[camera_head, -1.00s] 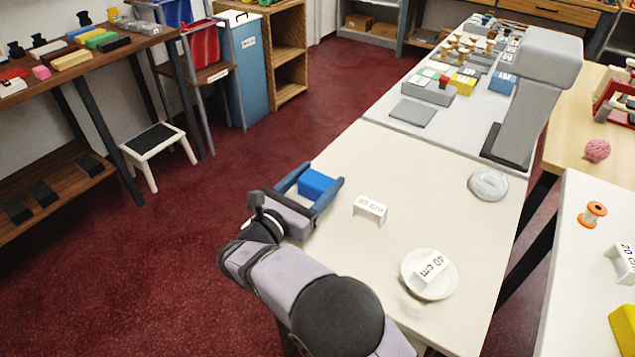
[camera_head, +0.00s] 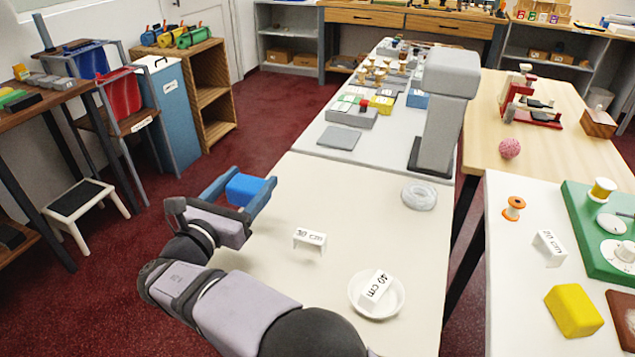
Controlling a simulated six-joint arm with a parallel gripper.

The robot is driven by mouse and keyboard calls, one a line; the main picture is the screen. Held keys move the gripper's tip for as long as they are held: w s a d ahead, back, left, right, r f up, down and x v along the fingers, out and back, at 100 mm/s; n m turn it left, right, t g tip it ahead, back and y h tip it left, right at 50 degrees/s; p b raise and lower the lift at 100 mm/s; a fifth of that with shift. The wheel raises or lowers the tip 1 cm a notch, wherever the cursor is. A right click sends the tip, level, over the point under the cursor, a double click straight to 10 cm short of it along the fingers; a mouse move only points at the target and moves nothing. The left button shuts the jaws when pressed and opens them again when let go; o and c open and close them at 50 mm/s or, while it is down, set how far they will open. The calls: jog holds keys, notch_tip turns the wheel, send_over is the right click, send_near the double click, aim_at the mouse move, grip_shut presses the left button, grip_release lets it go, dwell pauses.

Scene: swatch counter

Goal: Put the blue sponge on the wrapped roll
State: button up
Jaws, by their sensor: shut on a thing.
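The blue sponge (camera_head: 245,190) is held between the two blue fingers of my gripper (camera_head: 250,192). My gripper is shut on it, over the left edge of the cream table (camera_head: 345,215); its exact height is hard to tell. What looks like the wrapped roll (camera_head: 419,196) is a clear, shiny ring lying flat near the table's right edge. It is well to the right of my gripper, apart from it, and nothing lies on top of it.
A grey post (camera_head: 441,120) stands behind the roll. The table between sponge and roll looks clear.

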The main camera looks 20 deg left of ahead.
jog(key=w+d+r+m+g+h+p, duration=0.1)
jog(key=w+d+r+m+h, duration=0.15)
jog(key=w+d, duration=0.5)
jog(key=w+d+r+m+h, duration=0.1)
jog(key=w+d+m+h, duration=0.1)
jog(key=w+d+h, duration=0.4)
jog(key=y+p, duration=0.2)
send_over(421, 190)
jog(key=shift+f, duration=4.8)
jog(key=shift+s+f, duration=0.1)
jog(key=shift+f, duration=0.15)
jog(key=o, duration=1)
jog(key=shift+o, duration=0.2)
jog(key=shift+a+r, duration=0.1)
jog(key=shift+r, duration=0.2)
